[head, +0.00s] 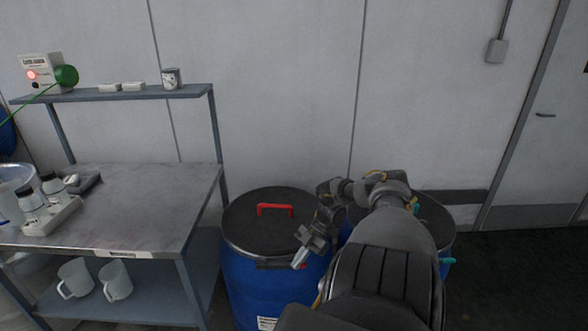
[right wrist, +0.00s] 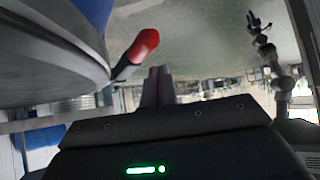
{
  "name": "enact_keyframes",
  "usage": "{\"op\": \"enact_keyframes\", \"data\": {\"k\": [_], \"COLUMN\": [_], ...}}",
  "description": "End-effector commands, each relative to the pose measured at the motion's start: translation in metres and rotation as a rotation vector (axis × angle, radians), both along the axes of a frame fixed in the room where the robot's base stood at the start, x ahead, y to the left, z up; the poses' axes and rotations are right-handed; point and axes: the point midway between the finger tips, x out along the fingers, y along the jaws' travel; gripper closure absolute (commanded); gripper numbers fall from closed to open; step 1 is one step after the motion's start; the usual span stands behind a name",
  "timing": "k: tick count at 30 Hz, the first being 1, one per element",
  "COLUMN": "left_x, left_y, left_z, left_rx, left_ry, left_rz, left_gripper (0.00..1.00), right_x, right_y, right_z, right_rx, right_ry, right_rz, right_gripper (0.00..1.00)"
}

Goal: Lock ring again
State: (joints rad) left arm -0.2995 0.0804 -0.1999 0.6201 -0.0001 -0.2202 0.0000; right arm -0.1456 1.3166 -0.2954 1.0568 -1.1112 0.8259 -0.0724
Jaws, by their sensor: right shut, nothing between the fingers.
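A blue drum (head: 262,290) with a black lid (head: 250,222) and a grey ring around its rim (head: 236,247) stands right of the workbench. A red bracket-shaped handle (head: 275,207) is on the lid. In the right wrist view, a lever with a red grip (right wrist: 145,45) sticks out beside the drum's ring (right wrist: 60,40). My right gripper (head: 299,259) is at the drum's front right rim, shut and empty. Its fingertips (right wrist: 158,74) are close to the red grip; contact is unclear. A jointed arm, seemingly my left, with a small gripper (right wrist: 258,22), shows there; its jaws are too small to read.
The metal workbench (head: 150,190) at left holds bottles in a rack (head: 52,215); white jugs (head: 115,280) are on its lower shelf. A second drum (head: 437,222) stands behind my right arm. Floor at the far right is clear, before a door (head: 550,150).

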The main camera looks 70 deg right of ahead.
Motion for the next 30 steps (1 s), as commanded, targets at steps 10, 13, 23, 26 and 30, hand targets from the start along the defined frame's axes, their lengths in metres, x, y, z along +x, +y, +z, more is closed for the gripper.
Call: {"op": "enact_keyframes", "data": {"k": [10, 13, 23, 26, 30], "left_x": [0.000, 0.000, 0.000, -0.001, 0.005], "left_y": [-0.001, -0.001, -0.001, -0.001, 0.012], "left_z": [0.027, 0.016, -0.041, -0.061, -0.085], "left_rx": [-0.001, -0.001, -0.001, 0.001, 0.017], "left_ry": [-0.002, -0.001, 0.000, 0.004, -0.002], "left_rz": [0.000, 0.000, 0.000, 0.001, -0.002], "left_gripper": [0.59, 0.59, 0.59, 0.59, 0.59], "right_x": [0.002, 0.007, 0.023, 0.024, 0.026], "right_y": [0.016, 0.005, -0.027, -0.033, -0.039], "right_z": [0.010, 0.020, 0.047, 0.050, 0.056], "right_rx": [0.002, 0.002, 0.003, 0.004, 0.004], "right_ry": [0.005, 0.006, 0.003, 0.005, 0.005], "right_rz": [0.012, 0.013, 0.014, 0.012, 0.012], "right_gripper": [1.00, 1.00, 1.00, 1.00, 1.00]}}
